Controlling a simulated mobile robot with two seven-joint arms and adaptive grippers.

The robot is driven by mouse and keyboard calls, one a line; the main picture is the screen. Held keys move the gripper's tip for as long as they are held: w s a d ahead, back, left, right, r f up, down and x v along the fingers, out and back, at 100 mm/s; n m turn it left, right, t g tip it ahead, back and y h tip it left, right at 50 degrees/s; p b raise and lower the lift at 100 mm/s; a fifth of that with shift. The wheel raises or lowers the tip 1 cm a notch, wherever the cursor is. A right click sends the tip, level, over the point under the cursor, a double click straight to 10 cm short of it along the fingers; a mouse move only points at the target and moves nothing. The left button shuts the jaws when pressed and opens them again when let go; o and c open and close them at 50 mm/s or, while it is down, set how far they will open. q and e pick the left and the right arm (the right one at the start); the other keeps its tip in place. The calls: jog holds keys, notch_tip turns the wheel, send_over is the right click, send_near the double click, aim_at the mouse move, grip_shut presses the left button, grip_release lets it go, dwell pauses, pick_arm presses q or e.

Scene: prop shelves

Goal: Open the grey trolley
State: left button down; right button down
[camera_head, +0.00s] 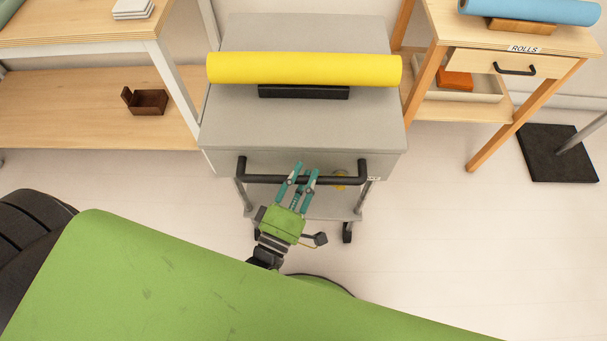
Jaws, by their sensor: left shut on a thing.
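The grey trolley (300,125) stands in the middle of the head view, with a drawer front (215,163) facing me. A black bar handle (345,180) runs across that front. My left gripper (304,172) is at the middle of the handle, its teal fingers shut on the bar. The drawer looks closed or nearly so; the view from above does not show any gap clearly. My right gripper is not in view.
A yellow roll (300,69) lies on a black holder (303,92) on the trolley top. A wooden shelf (90,125) with a brown box (145,101) is left. A wooden table (525,40) labelled ROLLS, with a blue roll (530,11), is right. Floor between is clear.

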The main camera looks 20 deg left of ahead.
pick_arm(q)
jog(key=c, duration=1.2)
grip_release()
jog(key=shift+s+f, duration=0.1)
jog(key=shift+s, duration=0.05)
jog(key=v, duration=1.1)
jog(key=shift+s+f, duration=0.1)
jog(key=shift+s, duration=0.25)
jog(key=s+a+f+m+g+p, duration=0.15)
jog(key=f+m+g, duration=0.4)
jog(key=f, duration=0.75)
jog(key=s+a+f+m+g+p, duration=0.1)
jog(key=s+a+f+m+g, duration=0.15)
jog(key=f+m+g, duration=0.7)
jog(key=s+a+f+m+g, duration=0.1)
jog(key=s+a+f, duration=0.1)
jog(key=s+f, duration=0.2)
jog(key=s+a+f+m+g+y+p, duration=0.1)
jog(key=s+a+f, duration=0.1)
jog(key=s+f, duration=0.2)
jog(key=s+a+f+m+g+y, duration=0.1)
jog(key=s+a+f, duration=0.1)
jog(key=s+f, duration=0.2)
jog(key=shift+s+a+f+g, duration=0.35)
jog(key=shift+s+a+g, duration=0.05)
jog(key=shift+s, duration=0.1)
